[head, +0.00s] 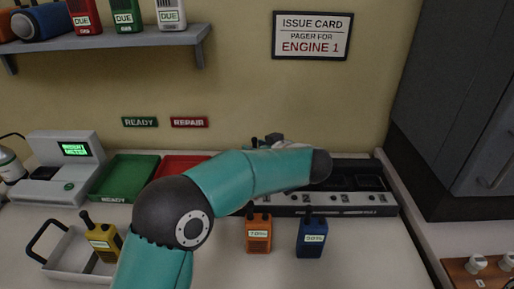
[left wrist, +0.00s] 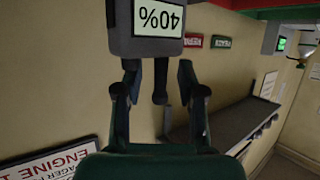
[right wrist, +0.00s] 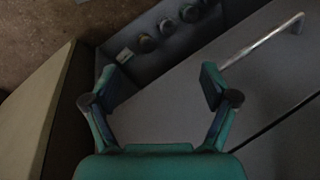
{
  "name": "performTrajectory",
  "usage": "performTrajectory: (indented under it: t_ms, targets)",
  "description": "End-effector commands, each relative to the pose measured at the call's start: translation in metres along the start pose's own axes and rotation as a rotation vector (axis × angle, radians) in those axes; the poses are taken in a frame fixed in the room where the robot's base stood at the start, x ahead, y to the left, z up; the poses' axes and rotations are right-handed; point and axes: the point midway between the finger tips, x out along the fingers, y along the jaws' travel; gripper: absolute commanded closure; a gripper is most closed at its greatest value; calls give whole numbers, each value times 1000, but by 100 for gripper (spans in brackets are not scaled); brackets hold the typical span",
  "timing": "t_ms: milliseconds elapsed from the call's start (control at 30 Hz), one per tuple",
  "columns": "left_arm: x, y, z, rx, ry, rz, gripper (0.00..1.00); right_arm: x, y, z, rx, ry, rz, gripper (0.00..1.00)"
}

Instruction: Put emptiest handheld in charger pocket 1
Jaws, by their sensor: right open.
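A grey handheld (left wrist: 145,42) reading 40% shows upside down in the left wrist view, its antenna (left wrist: 160,85) between my left fingers with gaps on both sides. My left gripper (left wrist: 158,72) looks open there; in the head view my arm hides most of it and the handheld. The black charger (head: 350,203) stands behind my arm, pocket 1 partly covered. An orange handheld (head: 258,234) and a blue handheld (head: 311,238) stand in front of it. A yellow handheld (head: 103,240) leans in a white tray (head: 66,262). My right gripper (right wrist: 158,85) is open and empty.
A green tray (head: 124,178) and a red tray (head: 180,166) lie beside a grey console unit (head: 66,158) with a lit screen. A shelf (head: 110,40) holds several devices above. A dark cabinet (head: 455,95) stands right; its handle (right wrist: 262,38) is near my right gripper.

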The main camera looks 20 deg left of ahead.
Motion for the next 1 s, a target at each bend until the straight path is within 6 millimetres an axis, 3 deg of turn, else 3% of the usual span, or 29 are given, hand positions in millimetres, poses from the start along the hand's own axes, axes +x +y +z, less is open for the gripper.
performTrajectory:
  t_ms: [600,1000]
  targets:
    - [-105,1,0,1,0,3,60,6,2,0,0,0,0,15]
    - [-115,0,0,1,0,2,60,6,2,0,0,0,0,15]
